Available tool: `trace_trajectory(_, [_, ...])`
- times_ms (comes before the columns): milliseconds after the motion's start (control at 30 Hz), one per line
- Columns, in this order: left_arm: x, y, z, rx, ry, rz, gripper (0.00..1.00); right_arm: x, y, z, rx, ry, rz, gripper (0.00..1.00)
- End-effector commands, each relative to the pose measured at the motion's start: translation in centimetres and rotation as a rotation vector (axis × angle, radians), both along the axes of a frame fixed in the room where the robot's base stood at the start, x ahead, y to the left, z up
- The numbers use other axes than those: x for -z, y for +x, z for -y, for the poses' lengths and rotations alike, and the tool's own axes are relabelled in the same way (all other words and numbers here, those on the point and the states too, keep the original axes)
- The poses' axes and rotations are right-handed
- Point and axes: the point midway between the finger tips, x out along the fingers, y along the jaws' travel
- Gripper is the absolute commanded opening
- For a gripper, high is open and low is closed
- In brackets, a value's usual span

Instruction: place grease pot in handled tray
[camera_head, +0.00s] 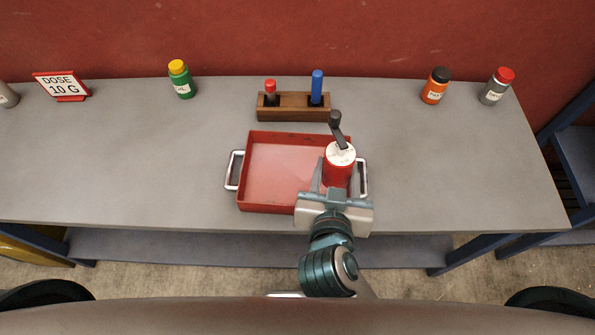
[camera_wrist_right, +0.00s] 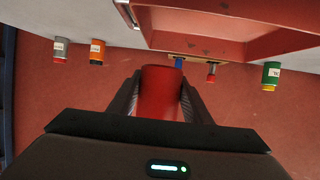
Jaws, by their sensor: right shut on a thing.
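The grease pot (camera_head: 338,172) is a red cylinder with a white top and a dark crank handle sticking up. My right gripper (camera_head: 339,184) is shut around its sides. In the head view the pot overlaps the right end of the red handled tray (camera_head: 270,207), beside its right handle. In the right wrist view the pot (camera_wrist_right: 160,85) is between the fingers, and the tray (camera_wrist_right: 200,44) appears apart from it, so the pot looks held above the tray. The visible tray floor is empty. My left gripper is not in view.
A wooden block (camera_head: 292,114) with a red-topped and a blue item stands behind the tray. A green bottle (camera_head: 182,82), a dose sign (camera_head: 62,87), an orange bottle (camera_head: 435,88) and a grey bottle (camera_head: 495,88) line the back. The table (camera_head: 460,165) is clear right of the tray.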

Motion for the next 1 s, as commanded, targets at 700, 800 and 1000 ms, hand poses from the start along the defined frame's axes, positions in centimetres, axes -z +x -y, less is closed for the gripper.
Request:
trace_trajectory(700, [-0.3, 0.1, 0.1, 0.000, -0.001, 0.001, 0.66, 4.4, 7.1, -2.8, 0.001, 0.000, 0.000, 0.19])
trace_trajectory(800, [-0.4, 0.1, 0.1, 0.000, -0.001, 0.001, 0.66, 5.5, 8.7, -3.4, 0.001, -0.001, 0.001, 0.19])
trace_trajectory(1000, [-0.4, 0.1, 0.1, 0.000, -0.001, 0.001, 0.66, 6.8, 10.7, -4.2, 0.001, -0.001, 0.001, 0.19])
